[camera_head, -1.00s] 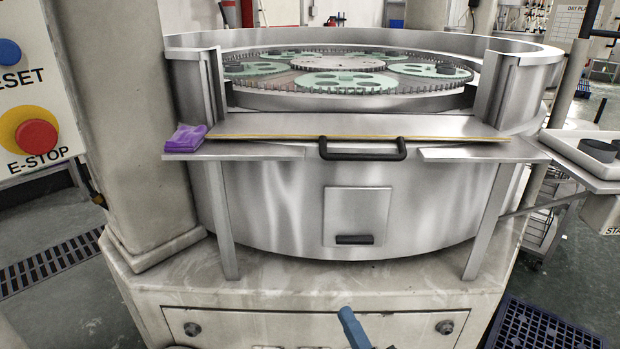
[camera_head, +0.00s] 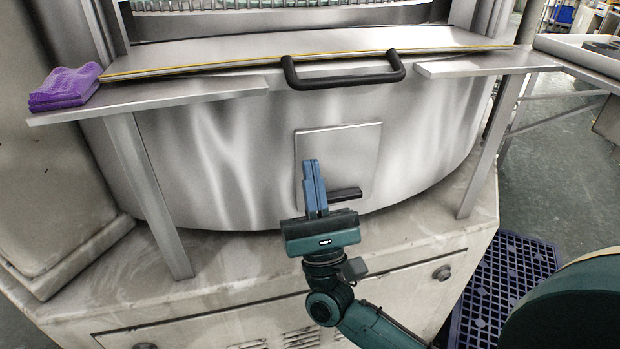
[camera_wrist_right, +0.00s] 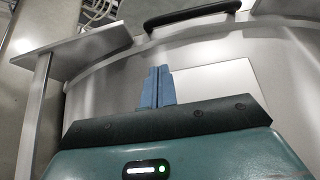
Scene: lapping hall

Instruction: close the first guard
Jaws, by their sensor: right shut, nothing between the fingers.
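The guard (camera_head: 230,50) is a grey metal panel with a yellow front edge. In the head view it lies nearly flat across the front opening of the round machine, between two side shelves. Its black bar handle (camera_head: 343,80) hangs at the middle of the front edge. The handle also shows at the top of the right wrist view (camera_wrist_right: 190,16). My right gripper (camera_head: 312,163) is shut and empty, with its blue fingers pointing up below the handle, in front of the small square hatch. The fingers also show in the wrist view (camera_wrist_right: 157,70). My left gripper is out of view.
A folded purple cloth (camera_head: 64,87) lies on the left shelf (camera_head: 180,97). The right shelf (camera_head: 480,64) is bare. The square hatch (camera_head: 338,150) has its own small black handle. Blue grating (camera_head: 500,285) lies on the floor.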

